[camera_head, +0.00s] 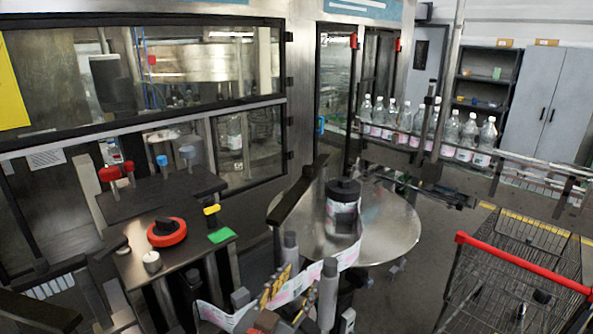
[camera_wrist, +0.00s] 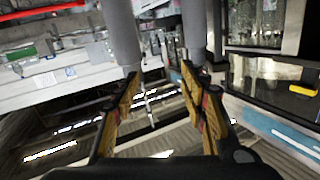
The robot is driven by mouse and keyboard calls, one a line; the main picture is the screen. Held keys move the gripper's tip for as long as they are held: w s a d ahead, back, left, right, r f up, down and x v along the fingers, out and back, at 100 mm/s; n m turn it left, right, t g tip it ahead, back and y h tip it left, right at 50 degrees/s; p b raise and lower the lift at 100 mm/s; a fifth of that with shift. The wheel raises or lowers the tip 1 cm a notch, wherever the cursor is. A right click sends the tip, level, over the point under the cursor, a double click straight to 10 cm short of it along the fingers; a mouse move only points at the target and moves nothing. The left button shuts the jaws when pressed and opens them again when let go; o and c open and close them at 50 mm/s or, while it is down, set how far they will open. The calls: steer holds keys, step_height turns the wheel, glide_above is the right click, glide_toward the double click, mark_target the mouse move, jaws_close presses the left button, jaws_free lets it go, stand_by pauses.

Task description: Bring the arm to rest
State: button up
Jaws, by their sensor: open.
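My gripper (camera_wrist: 160,78) shows in the wrist view as two dark fingers with worn yellow pads. They stand apart, with nothing held between them. Two grey cylinders (camera_wrist: 122,35) show beyond the fingertips; whether they touch the fingers I cannot tell. In the head view, small yellow pieces low in the middle, among grey cylinders (camera_head: 328,285) and the label strip, may be my fingers, but this is too cluttered to be sure. Most of my arm is hidden or hard to pick out.
The labeller's round steel plate (camera_head: 395,235) carries a dark-topped reel (camera_head: 343,205). A label strip (camera_head: 290,290) runs in front. A control panel with a red-ringed knob (camera_head: 166,232) is at left, a wire cart (camera_head: 520,260) at right. Bottles (camera_head: 468,137) line the conveyor behind.

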steer(key=w+a+r+n+y, duration=0.1)
steer(key=w+r+n+y, duration=0.15)
steer(key=w+y, duration=0.35)
steer(key=s+d+f+n+g+b, duration=0.1)
steer(key=s+d+f+g, duration=0.2)
steer(key=s+d, duration=0.3)
steer(key=s+d+f+n+g+b, duration=0.1)
steer(key=s+d+f+g, duration=0.2)
steer(key=s+d, duration=0.4)
steer(key=s+d+f+n+g+y+b, duration=0.1)
steer(key=s+d+f+g, duration=0.3)
steer(key=s+d, duration=0.3)
steer(key=s+f, duration=0.1)
steer(key=s, duration=0.4)
steer(key=shift+s+n+b, duration=0.2)
steer(key=shift+n+b, duration=0.1)
steer(key=shift+n, duration=0.05)
